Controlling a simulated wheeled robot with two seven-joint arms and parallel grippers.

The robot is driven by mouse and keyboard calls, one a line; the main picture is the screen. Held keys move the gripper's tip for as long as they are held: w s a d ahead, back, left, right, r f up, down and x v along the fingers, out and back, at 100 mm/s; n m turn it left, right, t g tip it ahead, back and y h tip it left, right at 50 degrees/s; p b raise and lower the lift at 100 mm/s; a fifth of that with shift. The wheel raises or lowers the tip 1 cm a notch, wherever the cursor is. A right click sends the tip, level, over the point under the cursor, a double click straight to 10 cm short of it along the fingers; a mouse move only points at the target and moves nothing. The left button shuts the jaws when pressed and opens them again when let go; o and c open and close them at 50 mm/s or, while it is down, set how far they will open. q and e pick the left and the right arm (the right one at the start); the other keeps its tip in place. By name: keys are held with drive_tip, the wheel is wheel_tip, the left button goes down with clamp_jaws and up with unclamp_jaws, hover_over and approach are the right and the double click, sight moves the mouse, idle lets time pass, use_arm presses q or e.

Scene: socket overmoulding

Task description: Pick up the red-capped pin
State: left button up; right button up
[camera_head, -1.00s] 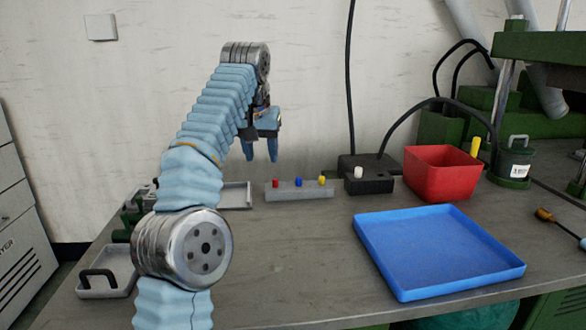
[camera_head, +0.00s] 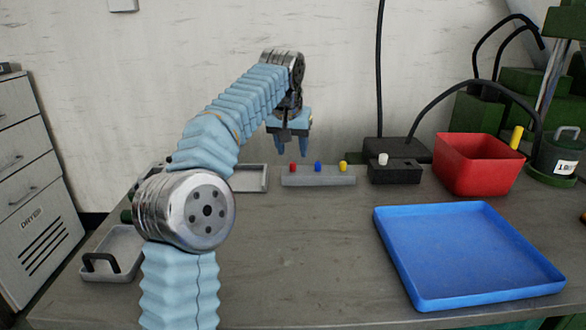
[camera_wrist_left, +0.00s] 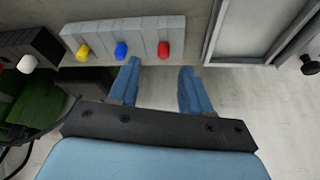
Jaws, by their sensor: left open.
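The red-capped pin (camera_head: 293,168) stands at the left end of a grey rack (camera_head: 318,181) at the back of the bench. It also shows in the left wrist view (camera_wrist_left: 163,49), just beyond and between the two fingertips, not touching them. A blue-capped pin (camera_head: 318,166) and a yellow-capped pin (camera_head: 343,166) stand in the same rack. My left gripper (camera_head: 306,150) is open and empty, pointing down, above and behind the red and blue caps. My right gripper is not in view.
A black block (camera_head: 396,174) with a white-capped pin (camera_head: 383,159) stands right of the rack. A grey tray (camera_head: 251,189) lies left of it. A red bin (camera_head: 476,165) and a blue tray (camera_head: 470,285) are at the right. The bench's front middle is clear.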

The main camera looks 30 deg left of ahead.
sight(293, 163)
use_arm(q)
drive_tip(key=x, duration=0.5)
drive_tip(key=shift+w+a+f, duration=0.1)
drive_tip(key=shift+a+f, duration=0.05)
drive_tip(key=shift+a, duration=0.15)
drive_tip(key=shift+c, duration=0.3)
clamp_jaws()
